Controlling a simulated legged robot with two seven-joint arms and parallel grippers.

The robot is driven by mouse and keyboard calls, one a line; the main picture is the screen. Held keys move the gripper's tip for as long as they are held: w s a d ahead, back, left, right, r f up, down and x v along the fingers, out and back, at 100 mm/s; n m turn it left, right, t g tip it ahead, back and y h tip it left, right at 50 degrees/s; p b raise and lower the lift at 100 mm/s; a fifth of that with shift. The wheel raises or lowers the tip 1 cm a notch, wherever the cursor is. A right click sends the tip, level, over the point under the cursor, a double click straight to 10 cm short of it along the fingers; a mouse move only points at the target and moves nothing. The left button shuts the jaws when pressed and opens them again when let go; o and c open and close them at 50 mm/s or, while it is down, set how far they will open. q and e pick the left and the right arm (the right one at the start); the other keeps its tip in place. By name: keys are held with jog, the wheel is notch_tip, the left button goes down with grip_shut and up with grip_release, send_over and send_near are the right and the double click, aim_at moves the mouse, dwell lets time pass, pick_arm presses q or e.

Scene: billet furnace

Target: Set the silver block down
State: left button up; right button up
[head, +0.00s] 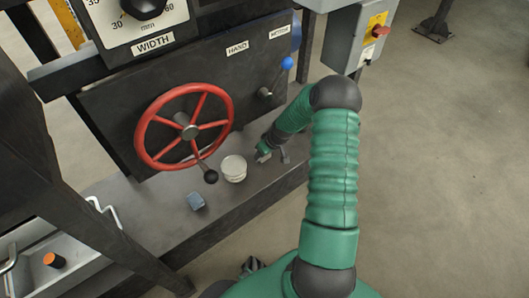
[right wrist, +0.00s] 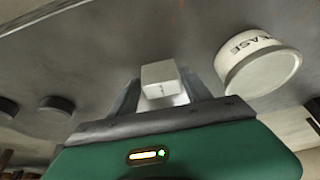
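In the head view my right gripper (head: 272,155) is low over the grey ledge, just right of a white tin (head: 233,168). There the block is too small to make out clearly. I cannot tell whether it touches the ledge. My left gripper is not clearly in view.
A blue-grey block (head: 196,201) lies on the ledge (head: 165,220). A red handwheel (head: 185,127) and a blue-knobbed lever (head: 286,63) stand over it. A grey switch box (head: 360,38) hangs at upper right.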

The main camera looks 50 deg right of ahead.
jog(key=shift+o, duration=0.7)
jog(key=shift+r, duration=0.1)
jog(key=shift+a+r, duration=0.15)
jog(key=p+v, duration=0.7)
jog(key=v, duration=0.5)
